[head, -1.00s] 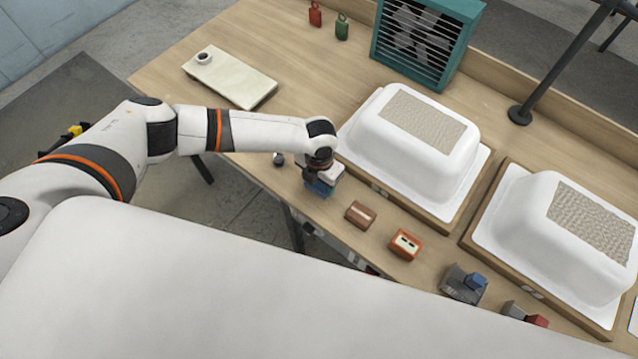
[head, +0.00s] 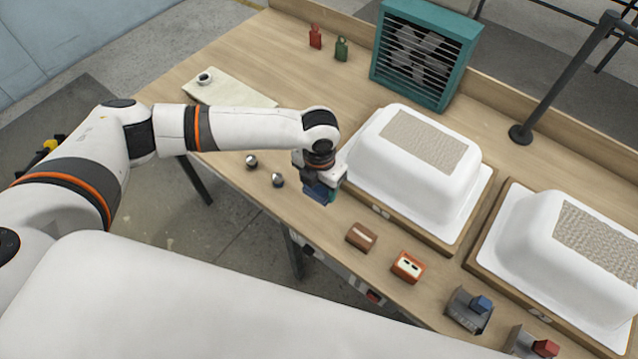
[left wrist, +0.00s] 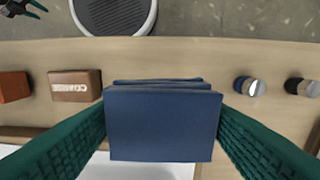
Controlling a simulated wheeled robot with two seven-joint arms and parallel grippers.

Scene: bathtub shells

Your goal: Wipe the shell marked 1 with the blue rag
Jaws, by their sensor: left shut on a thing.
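My left gripper (head: 319,188) is shut on the folded blue rag (left wrist: 160,125), which hangs between its green fingers in the left wrist view. In the head view the rag (head: 317,194) shows below the gripper, off the near left corner of the left shell. The left white shell (head: 400,170) lies upside down on a wooden board, with a rough beige patch on top. A second such shell (head: 530,235) stands to its right. Small plates sit on the boards' front edges, but their marks are too small to read.
A brown block (head: 361,236), an orange block (head: 408,267) and grey holders with blue and red pieces line the near edge. Two small knobs (head: 251,162) lie left of the gripper. A teal fan (head: 425,55) and a dark post (head: 560,85) stand behind.

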